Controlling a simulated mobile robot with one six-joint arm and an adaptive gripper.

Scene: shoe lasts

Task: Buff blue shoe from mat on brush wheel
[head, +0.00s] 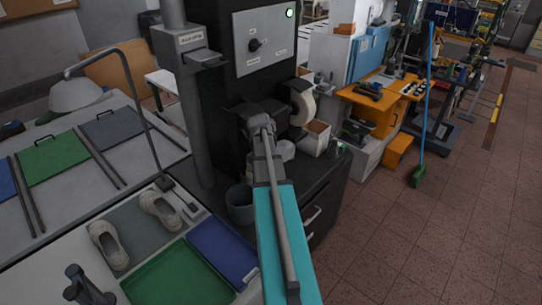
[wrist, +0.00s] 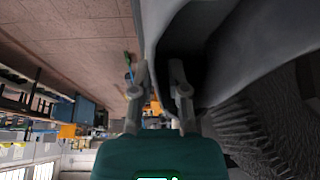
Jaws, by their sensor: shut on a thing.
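My gripper (head: 262,126) is at the front of the dark machine. In the wrist view, my gripper (wrist: 160,85) is shut on the edge of a grey-blue shoe (wrist: 245,58), with the shoe's dark opening facing the camera. The held shoe's far part is out of frame, and I cannot make it out in the head view. Dark ridged bristles, apparently the brush wheel (wrist: 245,130), show close by the shoe in the wrist view; I cannot tell whether they touch. The mat (head: 130,228) holds two beige shoes (head: 108,245).
A pale wheel (head: 302,104) sits on the machine, right of my gripper. A control panel (head: 264,42) is above. A dark bin (head: 240,204) and a cabinet (head: 318,215) stand below. Green (head: 165,277) and blue (head: 222,250) trays lie on the left table. The right-hand floor is open.

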